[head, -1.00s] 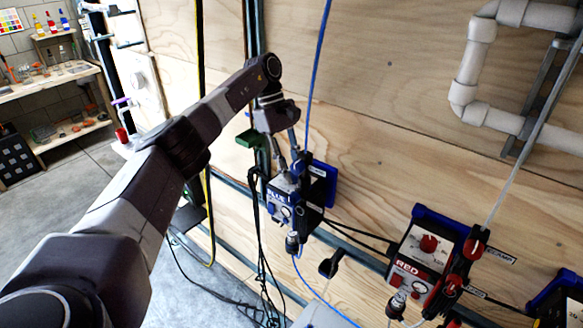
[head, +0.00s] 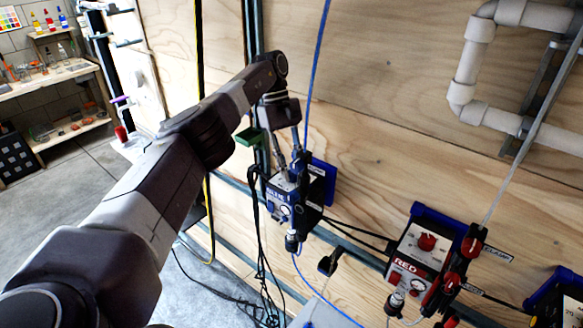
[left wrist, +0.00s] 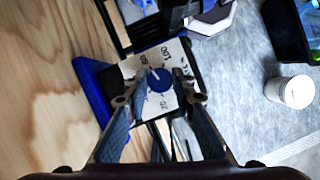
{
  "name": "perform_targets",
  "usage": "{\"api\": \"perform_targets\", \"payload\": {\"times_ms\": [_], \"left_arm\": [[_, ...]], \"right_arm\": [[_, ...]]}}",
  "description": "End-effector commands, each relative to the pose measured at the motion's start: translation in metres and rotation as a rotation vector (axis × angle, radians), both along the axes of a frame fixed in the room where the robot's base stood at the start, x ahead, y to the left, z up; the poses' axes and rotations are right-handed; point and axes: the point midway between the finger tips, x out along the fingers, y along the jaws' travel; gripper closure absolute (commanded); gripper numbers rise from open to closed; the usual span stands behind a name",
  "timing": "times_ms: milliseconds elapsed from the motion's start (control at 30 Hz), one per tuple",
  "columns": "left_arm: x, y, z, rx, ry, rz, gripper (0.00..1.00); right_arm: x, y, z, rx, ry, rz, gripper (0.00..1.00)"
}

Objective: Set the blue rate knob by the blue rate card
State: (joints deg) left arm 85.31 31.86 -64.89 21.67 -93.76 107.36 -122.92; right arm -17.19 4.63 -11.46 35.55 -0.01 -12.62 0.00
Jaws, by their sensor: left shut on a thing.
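The blue rate knob (left wrist: 160,80) sits on a white dial plate (left wrist: 131,66) with printed numbers, 100 at the top and 20 at lower left. A white mark on the knob points to the upper left, near a number I cannot read clearly. My left gripper (left wrist: 160,100) is shut on the knob, one finger on each side. In the head view the left gripper (head: 288,160) reaches down onto the top of the blue-labelled unit (head: 282,208), which hides the knob. I cannot make out a blue rate card. My right gripper is not in view.
The red-labelled unit (head: 410,262) with its red knob (head: 427,241) is on the wall to the right. A blue line (head: 314,80) and black cables (head: 352,232) run close to the blue unit. A white cylinder (left wrist: 291,91) shows in the left wrist view.

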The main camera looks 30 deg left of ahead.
Motion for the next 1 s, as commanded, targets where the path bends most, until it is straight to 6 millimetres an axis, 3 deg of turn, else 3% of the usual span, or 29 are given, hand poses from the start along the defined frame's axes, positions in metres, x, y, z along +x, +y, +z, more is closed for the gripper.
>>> {"api": "perform_targets", "payload": {"times_ms": [67,100,233,667,1000], "left_arm": [[0.0009,0.0005,0.0014,0.0,-0.004,0.002,1.0],[0.0008,0.0005,0.0013,0.0,-0.004,0.002,0.72],[0.0006,0.0005,0.0009,0.0,-0.003,0.002,0.59],[-0.0004,0.0011,-0.0004,0.001,-0.001,0.023,0.59],[-0.0018,0.0013,-0.0015,-0.001,-0.001,0.198,0.59]], "right_arm": [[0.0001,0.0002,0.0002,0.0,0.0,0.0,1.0],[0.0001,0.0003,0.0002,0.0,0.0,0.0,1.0],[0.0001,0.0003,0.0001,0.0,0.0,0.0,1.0],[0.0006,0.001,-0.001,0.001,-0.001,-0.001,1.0],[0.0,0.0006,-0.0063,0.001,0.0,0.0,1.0]]}}
